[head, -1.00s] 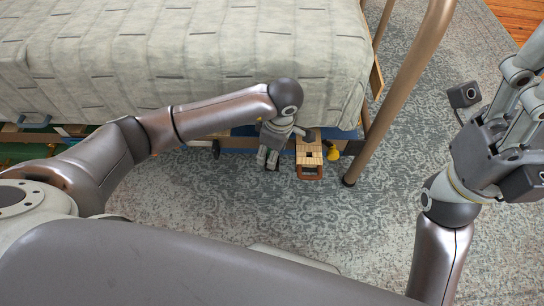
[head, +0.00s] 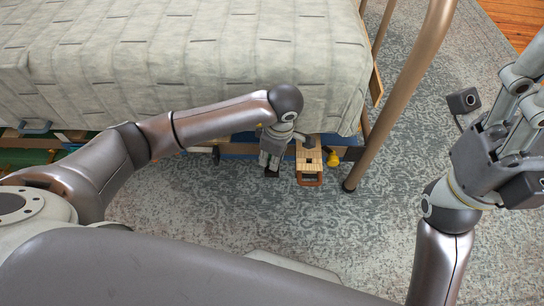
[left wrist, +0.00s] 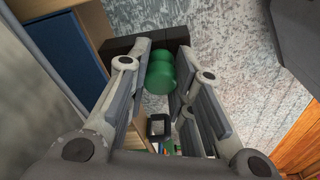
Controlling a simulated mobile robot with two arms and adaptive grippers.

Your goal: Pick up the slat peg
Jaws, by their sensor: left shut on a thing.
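My left gripper (head: 271,168) is low beside the bed, just left of a wooden box with a handle. In the left wrist view its two fingers (left wrist: 163,58) are shut on a green rounded piece, which I take to be the slat peg (left wrist: 160,72). The peg sits between the fingertips, with the patterned rug behind it. In the head view the peg is hidden by the gripper. My right gripper (head: 510,115) is at the right, its fingers pointing up and out of the picture, so its opening is unclear.
The wooden box (head: 309,158) lies at the bed's edge, with a small yellow thing (head: 332,156) right of it. A bronze bed post (head: 395,105) stands farther right. The bed (head: 200,50) overhangs a blue drawer or box. The rug (head: 230,225) in front is clear.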

